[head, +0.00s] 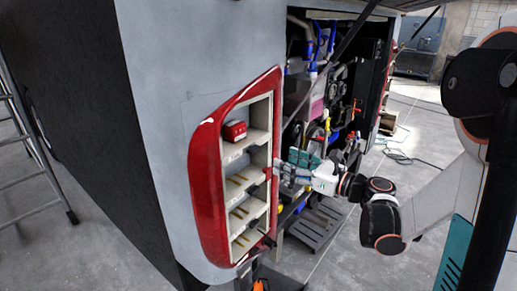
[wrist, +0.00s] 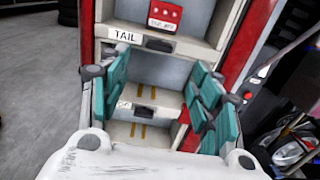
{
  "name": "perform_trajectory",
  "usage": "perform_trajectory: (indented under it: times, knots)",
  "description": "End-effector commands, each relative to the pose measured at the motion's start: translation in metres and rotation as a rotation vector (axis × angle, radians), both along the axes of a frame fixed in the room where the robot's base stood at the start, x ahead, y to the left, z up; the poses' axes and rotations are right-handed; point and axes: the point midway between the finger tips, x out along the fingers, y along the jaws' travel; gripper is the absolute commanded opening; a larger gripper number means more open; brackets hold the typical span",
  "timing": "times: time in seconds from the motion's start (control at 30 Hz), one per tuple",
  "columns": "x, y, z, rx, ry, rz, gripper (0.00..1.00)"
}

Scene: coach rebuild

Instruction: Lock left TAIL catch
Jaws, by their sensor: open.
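A red tail lamp unit (head: 234,131) sits in the top bay of the red-rimmed lamp housing (head: 205,175) on the coach corner. It also shows in the wrist view (wrist: 165,15), above a white TAIL label (wrist: 123,35). A small dark piece (wrist: 159,45), possibly the catch, is on the ledge right of the label; whether it is locked cannot be told. My gripper (head: 290,170) is at the housing's right edge. In the wrist view its teal fingers (wrist: 161,88) are spread wide and empty, facing the bays below the TAIL ledge.
Lower bays (wrist: 140,132) are empty, with brass-coloured strips. An open engine bay (head: 325,90) with hoses lies right of the housing, crossed by a dark strut (head: 345,45). A ladder (head: 25,140) stands at far left. Grey floor is clear in front of it.

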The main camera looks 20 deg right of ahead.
Motion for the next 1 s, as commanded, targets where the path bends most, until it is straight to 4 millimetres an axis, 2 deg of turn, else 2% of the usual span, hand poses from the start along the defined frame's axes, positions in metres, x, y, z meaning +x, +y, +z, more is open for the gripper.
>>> perform_trajectory:
  times: [0.3, 0.5, 0.7, 1.0]
  knots:
    - [0.051, 0.039, 0.0, -0.002, 0.0, 0.005, 0.58]
    - [0.077, 0.058, 0.0, -0.004, 0.0, 0.003, 0.58]
    - [0.091, 0.067, 0.0, -0.004, 0.0, 0.001, 0.58]
    - [0.093, 0.068, 0.0, -0.004, 0.0, 0.001, 0.58]
